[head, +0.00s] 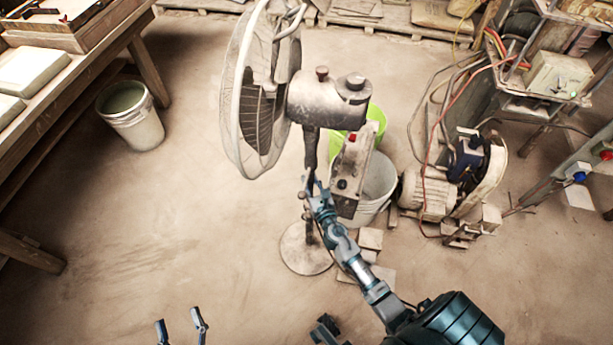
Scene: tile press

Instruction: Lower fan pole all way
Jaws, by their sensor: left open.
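The standing fan has a round caged head (262,90) facing left and a grey motor housing (328,97) with knobs on top. Its dark fan pole (311,150) runs down from the housing to a round base (304,250) on the floor. My right arm reaches up from the lower right, and its gripper (312,190) is at the pole below the motor housing. Its fingers are small and partly hidden against the pole, so I cannot tell whether they grip it. My left gripper (181,325) is open and empty at the bottom edge, well away from the fan.
A control box (352,175) and a white bucket (378,182) stand right of the pole, with a green bucket (375,118) behind. A motor (428,194) with loose cables sits farther right. A workbench (75,85) and another bucket (131,118) are at left.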

